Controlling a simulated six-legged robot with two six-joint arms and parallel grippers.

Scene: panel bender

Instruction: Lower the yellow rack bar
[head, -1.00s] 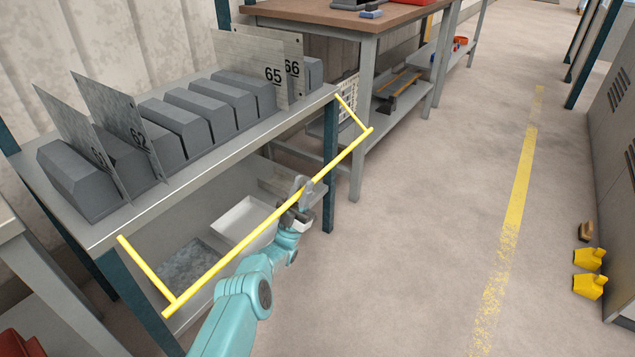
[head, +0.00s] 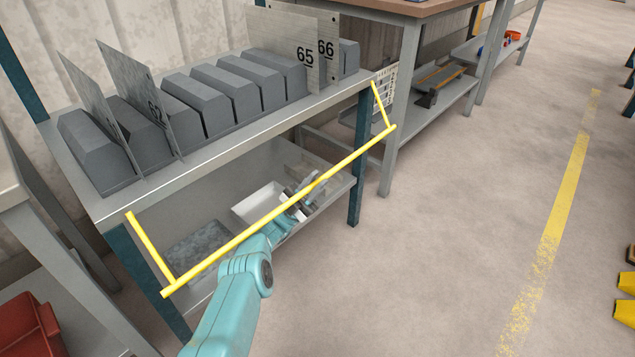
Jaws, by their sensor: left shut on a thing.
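The yellow rack bar (head: 241,241) is a long rod with a short arm at each end. The arms join it to the front of the grey rack's top shelf (head: 115,208). The bar stands out in front of the rack and hangs below the shelf edge. My left gripper (head: 309,188) is shut on the bar, a little right of its middle. My teal left arm comes up from the bottom of the head view and partly covers the lower shelf. My right gripper does not show.
Grey blocks (head: 205,95) and numbered plates (head: 285,45) stand on the top shelf. A white tray (head: 256,205) is on the lower shelf. A wooden-topped bench (head: 400,8) stands behind.

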